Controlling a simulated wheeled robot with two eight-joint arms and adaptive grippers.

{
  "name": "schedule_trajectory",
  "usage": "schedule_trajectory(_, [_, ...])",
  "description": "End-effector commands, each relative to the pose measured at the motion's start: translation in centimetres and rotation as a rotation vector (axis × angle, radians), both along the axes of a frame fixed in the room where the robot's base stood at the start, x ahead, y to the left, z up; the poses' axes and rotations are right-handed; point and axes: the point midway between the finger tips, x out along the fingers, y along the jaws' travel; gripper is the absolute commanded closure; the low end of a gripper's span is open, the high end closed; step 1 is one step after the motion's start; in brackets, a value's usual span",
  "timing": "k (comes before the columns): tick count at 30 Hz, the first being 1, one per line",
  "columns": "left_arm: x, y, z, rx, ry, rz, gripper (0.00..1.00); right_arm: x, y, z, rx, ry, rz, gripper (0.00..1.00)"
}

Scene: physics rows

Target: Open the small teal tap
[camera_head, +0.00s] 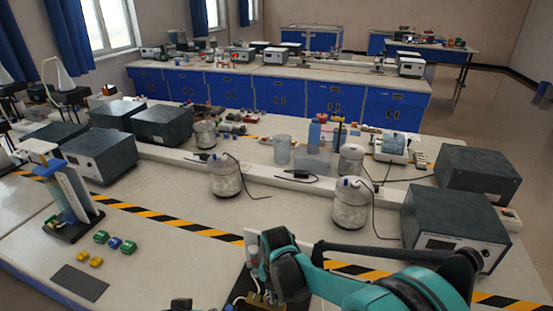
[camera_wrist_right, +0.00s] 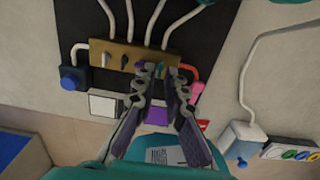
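In the right wrist view, a brass manifold (camera_wrist_right: 125,54) with white tubes lies on a dark panel (camera_wrist_right: 75,20). It carries a row of small taps, including a black lever (camera_wrist_right: 123,60) and a purple one (camera_wrist_right: 140,65). The small teal tap (camera_wrist_right: 161,67) is at its right end, mostly hidden by the fingers. My right gripper (camera_wrist_right: 161,73) has its tips slightly apart, one on each side of the teal tap. I cannot tell whether they touch it. In the head view my teal arm hides most of the manifold (camera_head: 262,300). My left gripper is not clearly seen.
Near the manifold are a blue knob (camera_wrist_right: 69,82), a red hose end (camera_wrist_right: 190,73), a pink part (camera_wrist_right: 197,91) and a white box with a blue knob (camera_wrist_right: 238,142). In the head view, glass jars (camera_head: 225,177) and grey instruments (camera_head: 455,228) stand behind my arm.

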Motion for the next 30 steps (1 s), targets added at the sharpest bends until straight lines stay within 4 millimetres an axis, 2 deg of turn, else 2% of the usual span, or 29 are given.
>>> schedule_trajectory(21, [0.02, 0.00, -0.55, 0.000, 0.000, 0.000, 0.60, -0.01, -0.01, -0.67, 0.000, 0.000, 0.000, 0.89])
schedule_trajectory(30, [0.01, 0.00, -0.24, 0.000, 0.000, 0.000, 0.60, -0.01, -0.01, -0.21, 0.000, 0.000, 0.000, 0.89])
